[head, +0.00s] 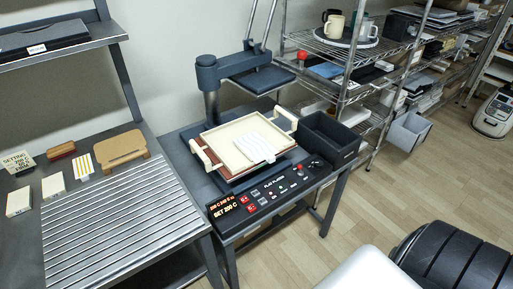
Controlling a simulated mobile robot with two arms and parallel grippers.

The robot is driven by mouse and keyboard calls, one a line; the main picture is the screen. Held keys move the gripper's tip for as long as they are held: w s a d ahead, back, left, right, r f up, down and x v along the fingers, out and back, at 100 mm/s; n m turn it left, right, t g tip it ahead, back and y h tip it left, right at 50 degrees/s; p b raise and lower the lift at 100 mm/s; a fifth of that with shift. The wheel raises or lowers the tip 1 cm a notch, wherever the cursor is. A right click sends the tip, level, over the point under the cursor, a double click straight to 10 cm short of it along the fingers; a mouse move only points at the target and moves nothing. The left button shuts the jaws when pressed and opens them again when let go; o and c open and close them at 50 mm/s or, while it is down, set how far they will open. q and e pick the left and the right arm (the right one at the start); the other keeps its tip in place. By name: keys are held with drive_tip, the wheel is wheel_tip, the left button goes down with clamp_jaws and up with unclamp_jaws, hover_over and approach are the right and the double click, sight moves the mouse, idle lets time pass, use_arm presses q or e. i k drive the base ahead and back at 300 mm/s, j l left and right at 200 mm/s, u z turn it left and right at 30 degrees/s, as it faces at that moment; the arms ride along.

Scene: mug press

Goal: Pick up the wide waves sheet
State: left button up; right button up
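A small pale sheet with faint light stripes (255,148) lies in the cream tray (231,157) on the heat press. The lines are too small to tell whether they are waves. The tray rests on a reddish-brown board over the press's lower plate, with cream handles at its sides. On the left table, a small card with yellow and white stripes (83,167) lies behind a grey ribbed rack. Neither of my grippers is in view.
The press (209,76) has its upper plate swung to the back right, clear of the tray. A black bin (329,139) stands right of the tray. Cream blocks (53,185) and a wooden stand (121,149) sit on the left table. A wire shelf with mugs (334,26) stands behind.

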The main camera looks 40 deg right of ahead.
sight(258, 149)
drive_tip(key=l+u, duration=0.1)
drive_tip(key=u, duration=0.45)
drive_tip(key=l+u, duration=0.35)
drive_tip(key=k+l+u, duration=0.3)
drive_tip(key=l, duration=0.2)
drive_tip(key=k+l+u, duration=0.1)
drive_tip(key=l+u, duration=0.25)
drive_tip(key=l, duration=0.1)
